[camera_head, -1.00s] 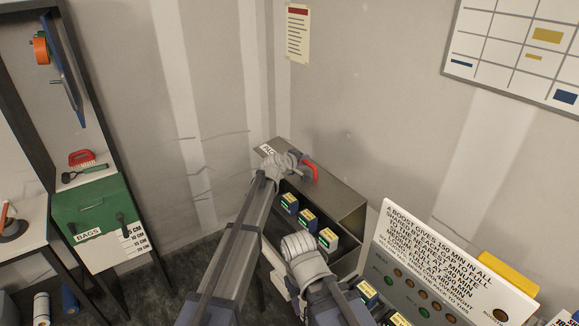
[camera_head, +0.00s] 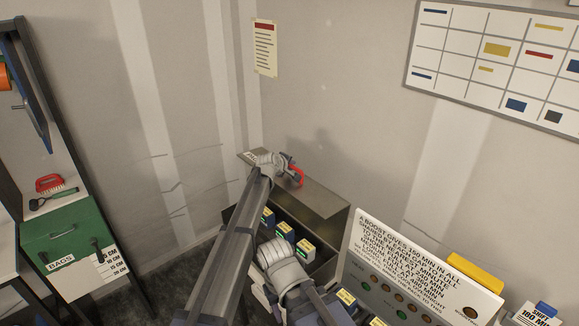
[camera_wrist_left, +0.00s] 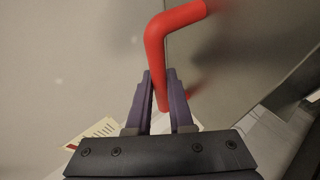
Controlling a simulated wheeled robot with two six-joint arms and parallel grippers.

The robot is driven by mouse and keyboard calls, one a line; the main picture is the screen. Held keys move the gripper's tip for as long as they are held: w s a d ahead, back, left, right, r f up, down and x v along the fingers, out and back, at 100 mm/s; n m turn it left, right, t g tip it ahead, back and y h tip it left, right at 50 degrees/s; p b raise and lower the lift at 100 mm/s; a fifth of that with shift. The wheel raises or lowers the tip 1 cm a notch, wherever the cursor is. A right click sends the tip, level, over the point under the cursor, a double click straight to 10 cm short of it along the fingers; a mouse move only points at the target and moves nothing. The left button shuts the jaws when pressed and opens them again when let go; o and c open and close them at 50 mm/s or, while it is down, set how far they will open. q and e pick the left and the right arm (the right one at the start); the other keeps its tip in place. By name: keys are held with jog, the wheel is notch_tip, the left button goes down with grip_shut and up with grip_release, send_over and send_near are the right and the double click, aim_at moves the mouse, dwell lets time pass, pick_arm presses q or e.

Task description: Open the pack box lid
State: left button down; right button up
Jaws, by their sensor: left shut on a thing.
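The pack box (camera_head: 333,232) is a grey box standing against the wall in the head view. Its grey lid (camera_head: 320,197) is tilted up at the front, with a dark gap and blue-and-white packs (camera_head: 285,231) showing beneath. A red bar handle (camera_head: 297,177) is on the lid; it also shows in the left wrist view (camera_wrist_left: 174,24). My left gripper (camera_head: 288,170) is shut on the handle, its two purple fingers (camera_wrist_left: 160,88) on either side of the bar. My left wrist hides part of the lid. No right fingers are visible.
A sign panel with lamps (camera_head: 415,275) stands right of the box, with a yellow block (camera_head: 475,272) behind it. A green bags cabinet (camera_head: 68,245) stands at left. Bare wall lies behind the lid, and dark floor shows between box and cabinet.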

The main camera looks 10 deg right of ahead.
pick_arm(q)
jog(key=c, duration=0.8)
grip_release()
jog(key=shift+s+a+r, duration=0.1)
jog(key=shift+s, duration=0.05)
jog(key=p+v, duration=0.3)
jog(key=v, duration=0.3)
jog(key=shift+s+f, duration=0.1)
jog(key=shift+f, duration=0.1)
jog(key=s+a, duration=0.5)
jog(key=s, duration=0.4)
jog(key=shift+s+a+f, duration=0.2)
